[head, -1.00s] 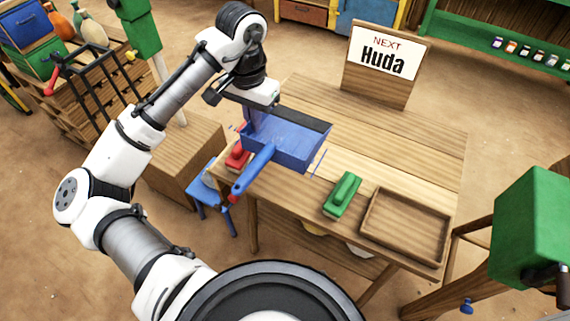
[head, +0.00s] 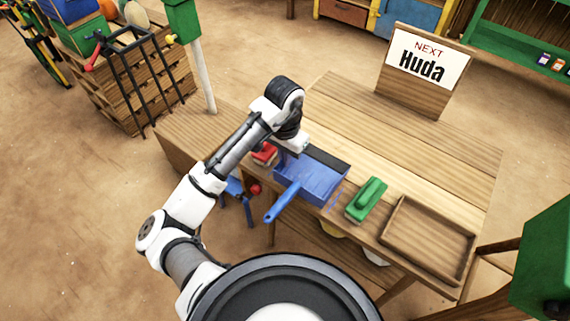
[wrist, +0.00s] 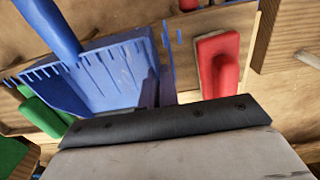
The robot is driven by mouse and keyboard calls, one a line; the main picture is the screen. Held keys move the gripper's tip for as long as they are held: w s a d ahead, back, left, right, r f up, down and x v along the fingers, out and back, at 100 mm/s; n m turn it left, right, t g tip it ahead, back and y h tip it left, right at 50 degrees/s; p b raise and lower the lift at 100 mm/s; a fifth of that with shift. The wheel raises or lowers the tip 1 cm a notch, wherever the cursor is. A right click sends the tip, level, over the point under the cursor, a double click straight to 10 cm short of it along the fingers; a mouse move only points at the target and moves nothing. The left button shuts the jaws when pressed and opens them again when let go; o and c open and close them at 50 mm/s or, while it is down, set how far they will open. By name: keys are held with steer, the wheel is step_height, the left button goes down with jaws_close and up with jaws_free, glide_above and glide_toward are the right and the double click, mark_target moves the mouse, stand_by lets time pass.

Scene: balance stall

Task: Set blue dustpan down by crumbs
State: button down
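The blue dustpan (head: 318,183) is at the table's front left, its handle pointing to the near left past the front edge. In the wrist view its pan (wrist: 100,75) lies left of centre. My gripper (head: 287,155) is at the pan's back left corner and appears shut on its blue edge; the fingertips are hidden. I cannot tell whether the pan touches the table. I cannot make out any crumbs.
A red brush (head: 264,154) lies left of the dustpan, a green brush (head: 368,197) to its right. A wooden tray (head: 398,243) is at the front right. A "Huda" sign (head: 425,70) stands at the back. The table's middle and back (head: 400,145) are bare.

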steer(key=shift+f, duration=1.85)
steer(key=shift+f, duration=0.15)
steer(key=c, duration=1.7)
jaws_free()
step_height(320, 180, up, 12)
steer(key=shift+r, duration=0.2)
